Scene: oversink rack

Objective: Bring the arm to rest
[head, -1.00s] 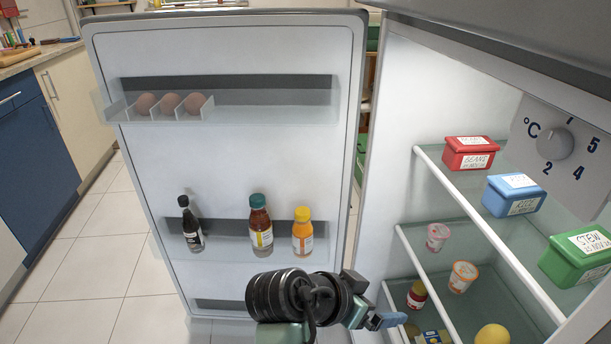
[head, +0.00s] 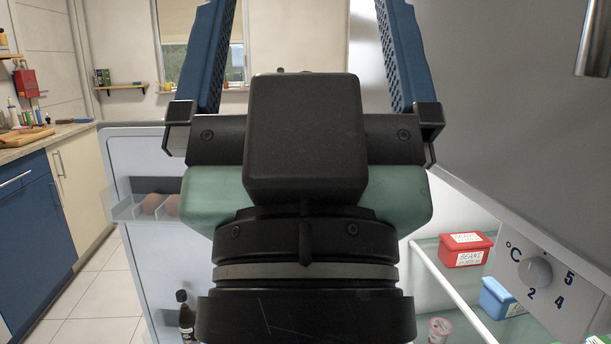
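My gripper (head: 305,60) fills the middle of the head view, close to the camera and pointing up. Its two blue fingers stand wide apart at the left and right, and their tips run out of the top of the picture. Nothing shows between the fingers apart from the far wall and window. The gripper's dark body and green housing hide much of the fridge door and part of the fridge inside.
The fridge door (head: 133,240) stands open at the left, with eggs (head: 153,204) and a dark bottle (head: 186,312). The fridge at the right holds a red box (head: 465,249), a blue box (head: 497,297) and a pink cup (head: 439,330). A counter (head: 35,135) stands far left.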

